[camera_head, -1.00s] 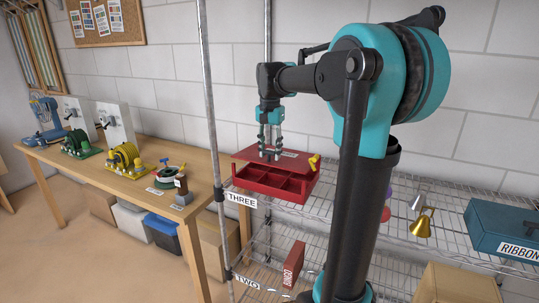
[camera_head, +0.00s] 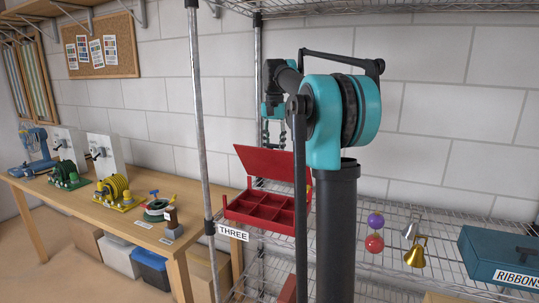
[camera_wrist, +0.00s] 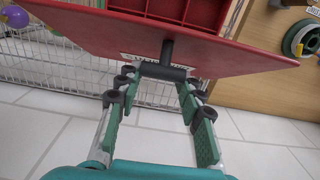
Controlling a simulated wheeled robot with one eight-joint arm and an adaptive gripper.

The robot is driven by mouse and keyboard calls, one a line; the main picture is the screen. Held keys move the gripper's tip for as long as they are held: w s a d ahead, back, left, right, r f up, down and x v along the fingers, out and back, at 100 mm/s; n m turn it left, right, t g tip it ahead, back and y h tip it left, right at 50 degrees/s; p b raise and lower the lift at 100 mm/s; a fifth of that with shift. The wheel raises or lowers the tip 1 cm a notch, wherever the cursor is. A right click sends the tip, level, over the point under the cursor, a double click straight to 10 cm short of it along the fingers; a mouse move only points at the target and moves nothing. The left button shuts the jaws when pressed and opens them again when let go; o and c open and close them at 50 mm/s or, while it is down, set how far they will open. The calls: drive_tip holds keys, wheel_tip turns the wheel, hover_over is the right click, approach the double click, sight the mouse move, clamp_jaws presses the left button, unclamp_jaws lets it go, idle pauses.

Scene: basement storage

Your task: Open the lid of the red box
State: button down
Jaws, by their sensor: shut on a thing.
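The red box (camera_head: 238,214) stands on the wire shelf at the THREE label, its open compartments showing. Its red lid (camera_head: 272,161) is tilted up steeply along the back of the box. The lid fills the top of the wrist view (camera_wrist: 95,30), with a dark T-shaped handle (camera_wrist: 166,52) on its face. My gripper (camera_head: 273,144) is behind the raised lid in the head view. In the wrist view my gripper (camera_wrist: 160,80) has its fingertips at the handle's crossbar, shut on it. The exact contact is partly hidden by the fingertips.
A shelf post (camera_head: 203,130) stands left of the box. A purple ball (camera_head: 375,220), a red ball (camera_head: 374,243), a gold bell (camera_head: 415,253) and a teal ribbons box (camera_head: 497,254) are to the right. A wooden workbench (camera_head: 85,203) stands at left.

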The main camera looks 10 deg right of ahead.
drive_tip(key=w+d, duration=0.5)
drive_tip(key=w, duration=0.2)
drive_tip(key=shift+w+d, duration=0.35)
drive_tip(key=shift+w, duration=0.05)
drive_tip(key=shift+f, duration=0.1)
drive_tip(key=c, duration=1)
unclamp_jaws()
drive_tip(key=shift+o, duration=0.2)
wheel_tip(320, 180, up, 12)
